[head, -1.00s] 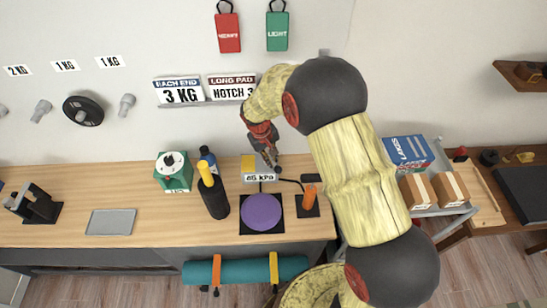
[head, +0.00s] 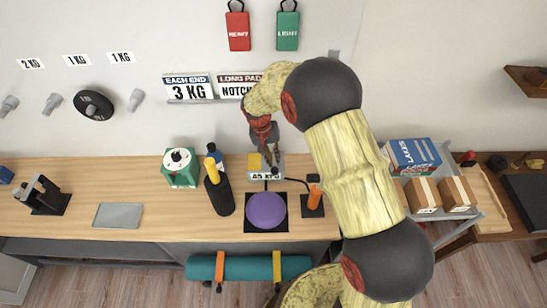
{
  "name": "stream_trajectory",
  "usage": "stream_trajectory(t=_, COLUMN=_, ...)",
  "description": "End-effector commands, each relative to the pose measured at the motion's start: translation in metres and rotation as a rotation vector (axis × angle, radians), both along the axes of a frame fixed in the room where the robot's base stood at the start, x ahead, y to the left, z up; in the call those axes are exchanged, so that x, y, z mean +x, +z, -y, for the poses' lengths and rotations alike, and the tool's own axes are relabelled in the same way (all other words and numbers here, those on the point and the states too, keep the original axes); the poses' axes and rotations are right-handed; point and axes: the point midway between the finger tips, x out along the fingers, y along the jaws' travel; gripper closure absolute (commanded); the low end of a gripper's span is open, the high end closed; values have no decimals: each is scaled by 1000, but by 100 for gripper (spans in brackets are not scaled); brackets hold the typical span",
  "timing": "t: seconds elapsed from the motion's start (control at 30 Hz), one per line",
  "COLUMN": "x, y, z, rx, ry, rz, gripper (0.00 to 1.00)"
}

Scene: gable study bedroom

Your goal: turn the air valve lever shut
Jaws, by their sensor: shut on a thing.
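A grey valve unit with a yellow block (head: 254,163) and a white pressure label reading kPa (head: 264,177) stands at the back of the wooden bench, against the wall. My gripper (head: 273,162) points down at the top of this unit, just right of the yellow block. Its fingers are shut on a small part there, which I take to be the air valve lever. The lever is mostly hidden by the fingers, so its angle cannot be told. A dark hose runs from the unit, and a purple round pad (head: 266,210) lies in front.
A black bottle (head: 219,195) with a yellow top and a green dial box (head: 180,168) stand left of the unit. An orange-handled item (head: 314,194) stands right. A grey tray (head: 117,215) lies further left, with bare bench around it.

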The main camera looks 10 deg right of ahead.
Motion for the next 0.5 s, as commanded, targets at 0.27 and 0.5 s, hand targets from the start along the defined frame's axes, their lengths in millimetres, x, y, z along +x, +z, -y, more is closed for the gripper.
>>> stream_trajectory(t=0.27, x=1, y=1, z=-1, rx=2, ry=-3, rz=3, gripper=100)
stream_trajectory(t=0.5, x=1, y=1, z=-1, rx=2, ry=-2, rz=2, gripper=76)
